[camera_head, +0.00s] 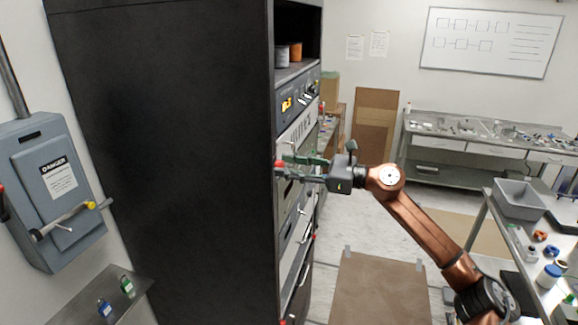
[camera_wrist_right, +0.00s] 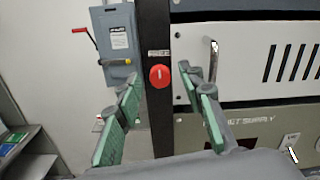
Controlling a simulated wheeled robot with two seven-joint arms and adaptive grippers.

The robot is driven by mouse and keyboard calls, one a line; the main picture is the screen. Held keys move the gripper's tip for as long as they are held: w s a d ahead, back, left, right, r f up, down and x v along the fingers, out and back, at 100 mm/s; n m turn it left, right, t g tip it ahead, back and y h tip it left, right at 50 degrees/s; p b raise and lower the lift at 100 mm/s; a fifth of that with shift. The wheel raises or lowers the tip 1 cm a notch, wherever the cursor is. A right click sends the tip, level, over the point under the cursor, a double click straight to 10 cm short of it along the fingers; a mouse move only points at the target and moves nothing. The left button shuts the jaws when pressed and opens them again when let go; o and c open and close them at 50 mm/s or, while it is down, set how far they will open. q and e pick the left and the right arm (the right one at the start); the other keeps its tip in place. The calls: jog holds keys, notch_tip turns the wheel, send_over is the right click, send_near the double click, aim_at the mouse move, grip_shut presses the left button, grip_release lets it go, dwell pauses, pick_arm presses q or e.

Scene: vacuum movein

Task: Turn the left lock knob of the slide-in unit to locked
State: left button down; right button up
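The slide-in unit (camera_wrist_right: 246,62) shows in the right wrist view as a pale panel with a metal handle and dark slots, right of a black rack post. A round red knob (camera_wrist_right: 160,76) with a pale mark sits on that post, under a small label. I take it as the left lock knob; its setting is unclear. In the head view a bit of red knob (camera_head: 280,164) shows at the rack's front edge. My right gripper (camera_head: 284,167) is open, its green-padded fingers pointing at the rack. In the wrist view the knob appears between the fingertips; contact cannot be told.
The tall black rack (camera_head: 165,140) fills the left middle of the head view. A grey danger switch box (camera_head: 58,190) hangs on the wall at left. A bench with a grey bin (camera_head: 520,203) stands at right.

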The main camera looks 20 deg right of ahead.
grip_shut()
jog(key=shift+m, duration=0.3)
jog(key=m+p, duration=0.1)
jog(key=m, duration=0.2)
jog(key=shift+r+m, duration=0.15)
jog(key=shift+m, duration=0.15)
jog(key=m+p, duration=0.1)
jog(key=m, duration=0.2)
jog(key=shift+m+p, duration=0.3)
jog(key=shift+p, duration=0.1)
jog(key=m+p, duration=0.6)
jog(key=m, duration=0.4)
jog(key=shift+d, duration=0.1)
jog(key=shift+p, duration=0.3)
